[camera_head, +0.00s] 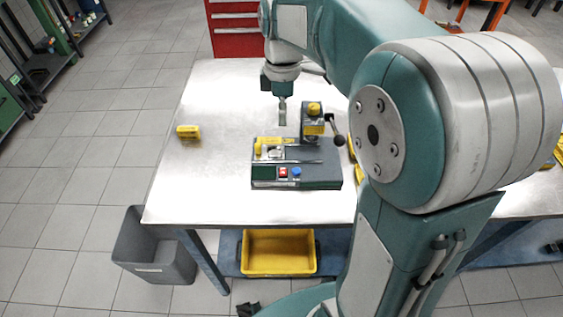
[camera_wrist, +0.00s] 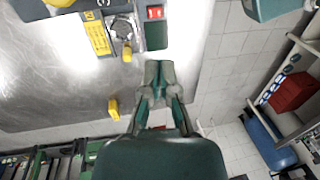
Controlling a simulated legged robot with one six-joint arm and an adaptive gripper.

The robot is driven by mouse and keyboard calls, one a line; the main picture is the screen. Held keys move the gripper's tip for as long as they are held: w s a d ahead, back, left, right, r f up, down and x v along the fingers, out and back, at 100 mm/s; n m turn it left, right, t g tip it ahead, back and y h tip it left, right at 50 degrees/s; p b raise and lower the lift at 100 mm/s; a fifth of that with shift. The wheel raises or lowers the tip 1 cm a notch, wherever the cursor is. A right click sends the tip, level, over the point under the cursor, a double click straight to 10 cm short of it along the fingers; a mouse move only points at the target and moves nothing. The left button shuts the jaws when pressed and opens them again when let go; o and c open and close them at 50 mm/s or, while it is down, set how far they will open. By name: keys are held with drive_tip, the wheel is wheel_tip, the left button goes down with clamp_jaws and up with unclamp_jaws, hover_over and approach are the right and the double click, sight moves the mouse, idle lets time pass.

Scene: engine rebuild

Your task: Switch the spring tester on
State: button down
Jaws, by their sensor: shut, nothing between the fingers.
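The spring tester (camera_head: 325,175) sits on the metal table, a dark grey base with a green front panel at its left. My gripper (camera_head: 282,119) points down above the table, behind and above the tester in the head view. In the wrist view my gripper (camera_wrist: 160,68) is shut and empty, apart from the switch.
The tester has a black-knobbed lever (camera_head: 338,140) and a yellow-topped post (camera_head: 313,110) at its right. A small yellow block (camera_head: 188,131) lies at the table's left. A yellow bin (camera_head: 278,252) sits on the lower shelf. The table (camera_head: 210,185) left of the tester is mostly clear.

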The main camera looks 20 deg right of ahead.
sight(283, 173)
drive_tip(key=f, duration=0.4)
drive_tip(key=s+f, duration=0.1)
drive_tip(key=f, duration=0.4)
drive_tip(key=s+f, duration=0.1)
drive_tip(key=f, duration=0.3)
drive_tip(key=shift+s+a+f, duration=0.2)
drive_tip(key=shift+a+f, duration=0.15)
